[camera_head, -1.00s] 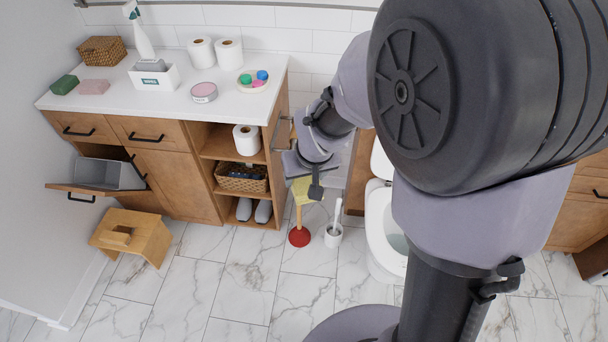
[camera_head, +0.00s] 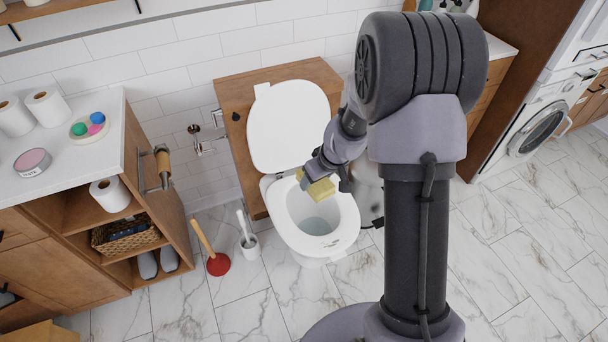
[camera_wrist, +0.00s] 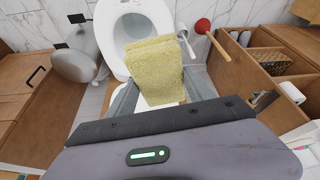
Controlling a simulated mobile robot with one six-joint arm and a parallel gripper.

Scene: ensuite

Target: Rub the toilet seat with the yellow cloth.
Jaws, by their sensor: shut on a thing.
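The yellow cloth (camera_head: 322,192) is a folded, rough-textured block held in my gripper (camera_head: 318,184). In the wrist view the cloth (camera_wrist: 155,66) sticks out between the two fingers, which are shut on it. The white toilet seat (camera_head: 279,212) lies down on the bowl, with its lid (camera_head: 288,125) raised against the wooden panel behind. The cloth is over the rear right part of the seat opening in the head view. I cannot tell whether it touches the seat. In the wrist view the cloth hides part of the seat (camera_wrist: 103,30) and lid.
A red plunger (camera_head: 218,264) and a toilet brush in a white holder (camera_head: 250,246) stand left of the toilet. A wooden cabinet (camera_head: 170,215) with open shelves is further left. The marble floor (camera_head: 510,270) to the right is clear.

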